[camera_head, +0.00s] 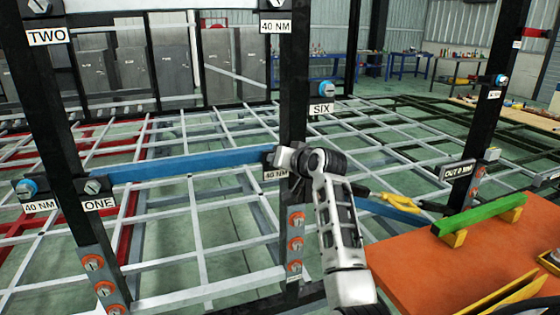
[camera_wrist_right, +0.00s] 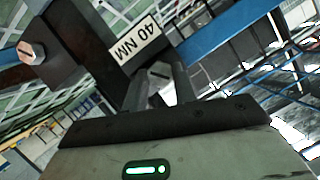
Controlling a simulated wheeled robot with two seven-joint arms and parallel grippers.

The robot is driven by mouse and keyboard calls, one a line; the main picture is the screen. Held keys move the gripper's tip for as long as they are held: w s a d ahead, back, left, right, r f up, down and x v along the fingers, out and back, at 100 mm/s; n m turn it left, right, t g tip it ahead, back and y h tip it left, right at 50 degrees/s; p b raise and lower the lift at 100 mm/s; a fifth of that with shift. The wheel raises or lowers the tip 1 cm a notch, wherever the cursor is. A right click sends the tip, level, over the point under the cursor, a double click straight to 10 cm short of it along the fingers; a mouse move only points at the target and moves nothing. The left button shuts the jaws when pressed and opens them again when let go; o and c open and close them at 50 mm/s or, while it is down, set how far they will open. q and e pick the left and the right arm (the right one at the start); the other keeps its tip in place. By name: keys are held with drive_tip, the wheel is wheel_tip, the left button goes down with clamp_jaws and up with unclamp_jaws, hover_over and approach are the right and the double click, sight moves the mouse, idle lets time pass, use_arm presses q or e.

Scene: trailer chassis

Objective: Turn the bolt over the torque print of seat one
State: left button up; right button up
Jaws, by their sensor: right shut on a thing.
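A blue bar (camera_head: 185,165) runs from the left post, beside the ONE label (camera_head: 99,204), to the middle post. A 40 NM print (camera_head: 275,175) sits at the bar's right end; it also shows in the right wrist view (camera_wrist_right: 139,45). My right gripper (camera_head: 287,158) is at that end, just above the print. In the right wrist view its fingers (camera_wrist_right: 160,88) are shut on the bolt (camera_wrist_right: 158,72) beside the print. The fingers partly hide the bolt. A slotted bolt (camera_head: 92,187) sits over the ONE label. My left gripper is not in view.
Another 40 NM print (camera_head: 40,205) lies under a blue bolt (camera_head: 27,188) at the left. A blue bolt (camera_head: 328,88) sits above the SIX label (camera_head: 321,109). An orange table (camera_head: 420,265) with a green bar (camera_head: 480,215) stands at the right. White frame rails fill the background.

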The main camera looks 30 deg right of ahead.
drive_tip(key=shift+s+f+m+y, duration=0.1)
drive_tip(key=shift+f+m+y, duration=0.2)
drive_tip(key=shift+f+m, duration=0.1)
idle(0.3)
drive_tip(key=o, duration=0.8)
drive_tip(key=shift+o, duration=1)
drive_tip(key=shift+r, duration=0.3)
drive_tip(key=b+v, duration=0.1)
drive_tip(key=v, duration=1.5)
drive_tip(key=shift+b, duration=0.35)
drive_tip(key=shift+a+f, duration=0.1)
drive_tip(key=shift+f, duration=0.1)
